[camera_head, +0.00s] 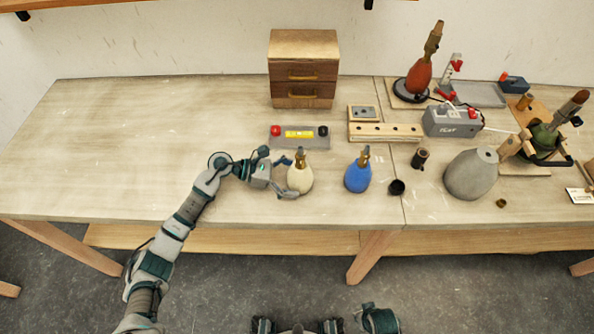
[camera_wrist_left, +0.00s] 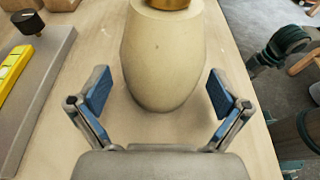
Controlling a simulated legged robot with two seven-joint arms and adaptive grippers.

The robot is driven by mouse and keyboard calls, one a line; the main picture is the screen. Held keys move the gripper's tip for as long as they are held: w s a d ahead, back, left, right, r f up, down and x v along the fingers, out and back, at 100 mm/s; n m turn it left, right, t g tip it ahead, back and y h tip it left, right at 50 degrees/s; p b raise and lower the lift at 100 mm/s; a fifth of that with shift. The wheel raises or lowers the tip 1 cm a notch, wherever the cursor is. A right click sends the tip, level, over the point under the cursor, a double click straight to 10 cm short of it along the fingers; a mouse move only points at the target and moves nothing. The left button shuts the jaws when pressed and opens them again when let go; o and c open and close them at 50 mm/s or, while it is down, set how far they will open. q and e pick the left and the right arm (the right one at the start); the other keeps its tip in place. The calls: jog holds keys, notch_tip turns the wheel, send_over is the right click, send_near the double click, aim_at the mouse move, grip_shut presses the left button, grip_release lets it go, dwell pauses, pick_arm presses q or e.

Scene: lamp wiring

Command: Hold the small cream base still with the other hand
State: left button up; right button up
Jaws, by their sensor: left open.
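The small cream base (camera_head: 300,180) stands upright on the table with a brass fitting on top. It also shows large in the left wrist view (camera_wrist_left: 165,60). My left gripper (camera_head: 287,177) is at its left side, open. In the left wrist view its two blue-padded fingers (camera_wrist_left: 160,95) stand apart, one on each side of the near part of the base, with visible gaps. They do not touch it there. My right gripper cannot be made out in the head view.
A blue base (camera_head: 357,177) stands to the right, with a small dark cup (camera_head: 397,187) beyond it. A large grey base (camera_head: 470,175) stands farther right. The table's left part is clear.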

pick_arm(q)
jog(key=shift+d, duration=0.25)
jog(key=c, duration=1.1)
jog(key=shift+c, duration=0.6)
